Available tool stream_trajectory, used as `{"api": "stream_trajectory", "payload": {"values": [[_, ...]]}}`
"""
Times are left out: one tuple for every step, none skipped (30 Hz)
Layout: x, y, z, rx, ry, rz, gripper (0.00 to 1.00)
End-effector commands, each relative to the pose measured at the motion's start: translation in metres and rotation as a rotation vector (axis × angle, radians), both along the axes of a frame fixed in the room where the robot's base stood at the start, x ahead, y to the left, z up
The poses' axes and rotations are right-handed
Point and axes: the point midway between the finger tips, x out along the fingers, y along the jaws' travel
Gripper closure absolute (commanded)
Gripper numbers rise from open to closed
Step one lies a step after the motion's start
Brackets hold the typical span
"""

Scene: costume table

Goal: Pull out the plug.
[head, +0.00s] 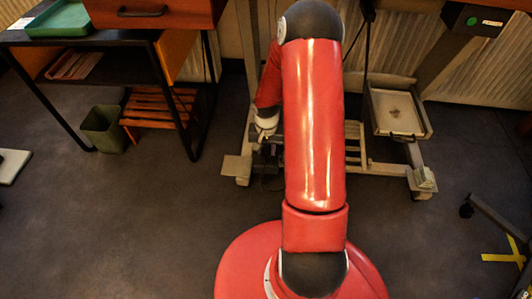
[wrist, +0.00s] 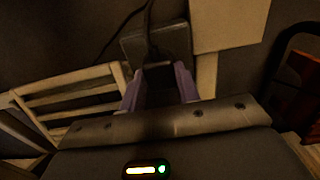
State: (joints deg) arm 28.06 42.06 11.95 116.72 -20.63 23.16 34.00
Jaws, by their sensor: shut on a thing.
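My gripper (wrist: 158,84) reaches down at floor level, and its two purple-grey fingers are shut on a dark plug (wrist: 163,70). A dark cable (wrist: 149,18) runs up from the plug in the wrist view. A dark grey block (wrist: 132,48), perhaps the socket, lies right behind the plug. Shadow hides whether plug and block still touch. In the head view my gripper (head: 268,151) is small and dark beside the pale stand, left of my red arm; the plug cannot be made out there.
A pale slatted stand (head: 237,168) is close around my gripper; its slats (wrist: 75,95) show at left in the wrist view. A black-framed table (head: 120,42), green bin (head: 103,128) and wooden slatted stool (head: 158,110) stand left. A tray (head: 397,112) is at right. Floor at front left is clear.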

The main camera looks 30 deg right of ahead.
Motion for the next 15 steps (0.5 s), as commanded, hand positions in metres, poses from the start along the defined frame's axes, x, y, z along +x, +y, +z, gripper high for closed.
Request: {"api": "stream_trajectory", "payload": {"values": [[0.000,0.000,0.004,0.000,0.000,0.000,1.00],[0.000,0.000,0.005,0.000,0.000,0.000,1.00],[0.000,0.000,0.007,0.000,0.000,0.000,1.00],[0.000,0.000,0.008,0.000,0.000,0.001,1.00],[0.000,0.000,0.009,0.000,0.000,0.001,1.00],[0.000,0.000,0.011,-0.001,0.001,0.001,1.00],[0.000,0.000,0.012,-0.001,0.001,0.001,1.00],[0.000,0.000,0.013,-0.001,0.001,0.001,1.00],[0.000,0.000,0.015,-0.001,0.001,0.001,1.00],[0.000,0.000,0.016,-0.001,0.001,0.001,1.00],[0.000,0.000,0.017,-0.001,0.001,0.000,1.00],[0.000,0.000,0.019,-0.001,0.001,0.000,1.00],[0.000,0.000,0.020,-0.001,0.001,0.000,1.00],[0.000,0.000,0.021,-0.001,0.001,0.000,1.00],[0.000,0.000,0.023,-0.001,0.001,0.000,1.00]]}}
